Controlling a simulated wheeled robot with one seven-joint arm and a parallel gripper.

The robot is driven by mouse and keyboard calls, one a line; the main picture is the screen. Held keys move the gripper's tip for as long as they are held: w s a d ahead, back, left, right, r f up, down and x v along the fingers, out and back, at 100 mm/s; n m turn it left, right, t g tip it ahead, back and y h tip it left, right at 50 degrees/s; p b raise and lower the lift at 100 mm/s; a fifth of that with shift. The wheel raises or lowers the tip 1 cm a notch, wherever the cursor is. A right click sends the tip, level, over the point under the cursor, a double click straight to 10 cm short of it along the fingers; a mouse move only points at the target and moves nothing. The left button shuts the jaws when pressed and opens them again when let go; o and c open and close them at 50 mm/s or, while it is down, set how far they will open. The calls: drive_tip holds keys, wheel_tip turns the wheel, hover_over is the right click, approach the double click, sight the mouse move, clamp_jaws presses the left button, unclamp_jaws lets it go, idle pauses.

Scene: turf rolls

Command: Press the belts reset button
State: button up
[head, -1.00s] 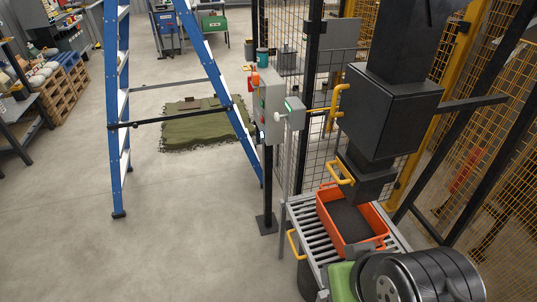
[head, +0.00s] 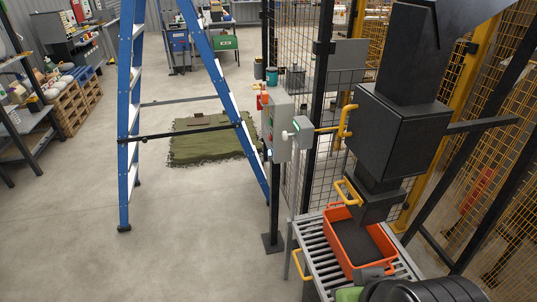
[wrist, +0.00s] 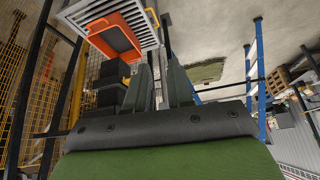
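A grey control box (head: 277,127) is fixed on a dark post left of the mesh fence. It carries red and green parts on its front, seen at a steep angle. I cannot read any label, so I cannot tell which part is the belts reset button. My gripper (wrist: 160,68) shows in the wrist view, its two dark fingers apart with background visible between them. It holds nothing and is away from the control box. In the head view, my arm fills the bottom right corner.
An orange crate (head: 343,238) of dark material sits on a roller conveyor (head: 311,240) under a black machine (head: 398,125). A blue stepladder (head: 127,130) stands left of the control box, with turf (head: 205,147) behind it. The floor in front is clear.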

clamp_jaws()
idle(1.4)
